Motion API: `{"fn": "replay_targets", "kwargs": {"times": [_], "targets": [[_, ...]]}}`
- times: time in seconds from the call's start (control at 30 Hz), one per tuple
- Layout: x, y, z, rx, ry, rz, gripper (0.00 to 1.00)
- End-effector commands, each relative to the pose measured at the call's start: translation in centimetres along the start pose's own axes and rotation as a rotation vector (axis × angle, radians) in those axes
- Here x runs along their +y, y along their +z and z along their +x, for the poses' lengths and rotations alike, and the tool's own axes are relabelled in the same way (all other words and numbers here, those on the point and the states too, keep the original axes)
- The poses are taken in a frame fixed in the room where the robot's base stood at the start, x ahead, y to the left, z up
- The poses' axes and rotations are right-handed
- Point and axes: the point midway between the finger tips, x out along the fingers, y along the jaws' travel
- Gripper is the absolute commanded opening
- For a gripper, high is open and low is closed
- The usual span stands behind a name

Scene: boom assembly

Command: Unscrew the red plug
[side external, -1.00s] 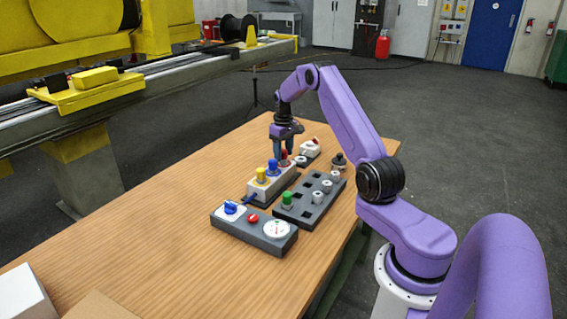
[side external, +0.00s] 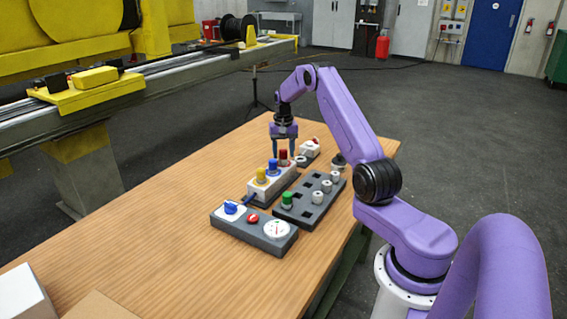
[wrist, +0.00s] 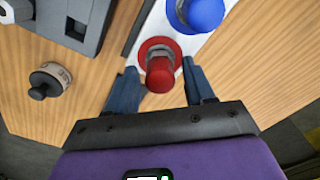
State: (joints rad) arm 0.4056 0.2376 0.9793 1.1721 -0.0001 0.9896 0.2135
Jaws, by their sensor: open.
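The red plug (side external: 283,156) stands upright at the far end of the white block (side external: 262,185), in line with a blue plug (side external: 272,166) and a yellow plug (side external: 261,175). In the wrist view the red plug (wrist: 160,72) sits on a red collar, with the blue plug (wrist: 198,12) beside it. My gripper (side external: 284,153) points down at the red plug. In the wrist view its fingers (wrist: 160,90) are spread, one on each side of the plug, with a gap on both sides. It holds nothing.
A dark grey tray (side external: 297,208) with a green plug (side external: 287,199) and several grey-white pieces lies to the right. A grey control box (side external: 240,235) is in front. A small dark round part (wrist: 49,80) stands apart on the table.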

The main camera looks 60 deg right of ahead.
Motion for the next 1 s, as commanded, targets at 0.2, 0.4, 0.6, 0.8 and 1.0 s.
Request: {"fn": "replay_targets", "kwargs": {"times": [0.2, 0.4, 0.6, 0.8, 1.0], "targets": [[-0.03, 0.00, 0.00, 0.000, 0.000, 0.250, 0.53], [-0.05, 0.02, 0.01, 0.000, 0.000, 0.481, 0.53], [0.01, 0.01, 0.02, -0.001, 0.000, 0.675, 0.53], [-0.01, 0.02, 0.02, -0.001, 0.000, 0.719, 0.53], [-0.01, 0.01, 0.01, -0.001, 0.000, 0.716, 0.53]]}}
